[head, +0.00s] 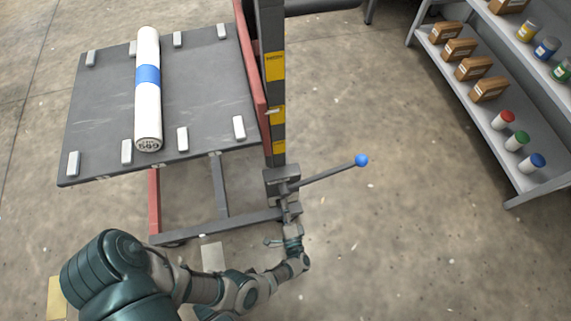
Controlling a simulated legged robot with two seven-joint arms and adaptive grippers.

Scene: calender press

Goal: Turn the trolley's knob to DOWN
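The trolley has a dark grey platform (205,85) on a red and grey frame, with a dark mast (272,75) at its right side. A dark pump block (282,180) sits low on the mast, and a lever with a blue ball end (361,160) sticks out from it to the right. Small grey parts show just below the block. No DOWN marking is legible, and I cannot make out the turning knob for certain. My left gripper (286,232) is at these lower parts, below the lever. Its fingers are too small to tell whether they grip anything. My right gripper is not in view.
A white roll with a blue band (148,105) lies on the platform between several small light blocks. A grey shelf (480,105) with cartons and coloured-lid jars stands at the right. The floor between trolley and shelf is clear.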

